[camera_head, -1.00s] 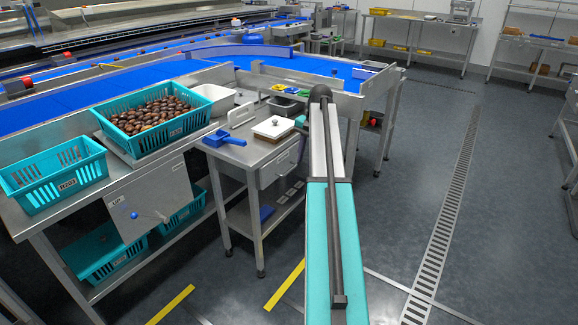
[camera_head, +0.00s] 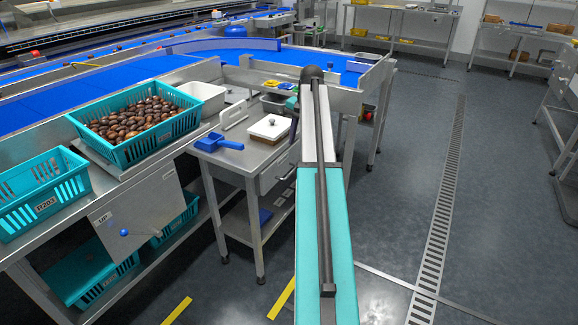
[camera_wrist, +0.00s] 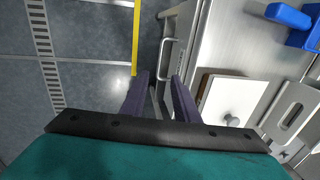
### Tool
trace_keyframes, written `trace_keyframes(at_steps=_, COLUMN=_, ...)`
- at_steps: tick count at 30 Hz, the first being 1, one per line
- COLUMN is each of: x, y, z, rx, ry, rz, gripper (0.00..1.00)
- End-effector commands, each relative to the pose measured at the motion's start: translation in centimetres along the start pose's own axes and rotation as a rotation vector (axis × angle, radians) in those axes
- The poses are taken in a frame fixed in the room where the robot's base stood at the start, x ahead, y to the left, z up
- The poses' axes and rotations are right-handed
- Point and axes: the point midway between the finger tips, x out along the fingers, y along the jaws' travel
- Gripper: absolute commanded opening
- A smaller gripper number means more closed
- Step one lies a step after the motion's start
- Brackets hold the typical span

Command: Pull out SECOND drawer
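A steel drawer front (camera_head: 272,174) sits under the top of the small side table in the head view. My arm covers its right part, and I see no number on it. In the wrist view a bar handle (camera_wrist: 166,57) stands out from the drawer front, just beyond my fingertips. My gripper (camera_wrist: 159,79) is open, with two dark purple fingers apart and nothing between them. The handle lies roughly in line with the gap, apart from the fingers as far as I can see.
On the side table (camera_head: 233,165) are a blue scoop (camera_head: 216,143), a white-lidded box (camera_head: 269,128) and a handled board (camera_wrist: 291,112). A teal crate of dates (camera_head: 113,153) stands left. Grey floor (camera_head: 405,170) is open to the right.

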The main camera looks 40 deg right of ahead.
Motion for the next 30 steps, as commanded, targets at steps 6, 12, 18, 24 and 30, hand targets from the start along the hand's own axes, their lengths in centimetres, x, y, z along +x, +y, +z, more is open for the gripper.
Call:
trace_keyframes(at_steps=6, x=0.0, y=0.1, z=0.0, rx=0.001, ry=0.000, rz=0.000, gripper=0.28)
trace_keyframes(at_steps=12, x=0.1, y=0.1, z=-0.1, rx=0.002, ry=0.000, rz=0.000, gripper=0.28)
trace_keyframes(at_steps=18, x=1.2, y=0.2, z=-0.1, rx=0.002, ry=-0.001, rz=0.001, gripper=0.28)
trace_keyframes(at_steps=24, x=3.6, y=0.2, z=-0.1, rx=0.003, ry=-0.001, rz=0.001, gripper=0.28)
trace_keyframes(at_steps=30, x=6.5, y=0.3, z=-0.1, rx=0.003, ry=-0.001, rz=0.001, gripper=0.28)
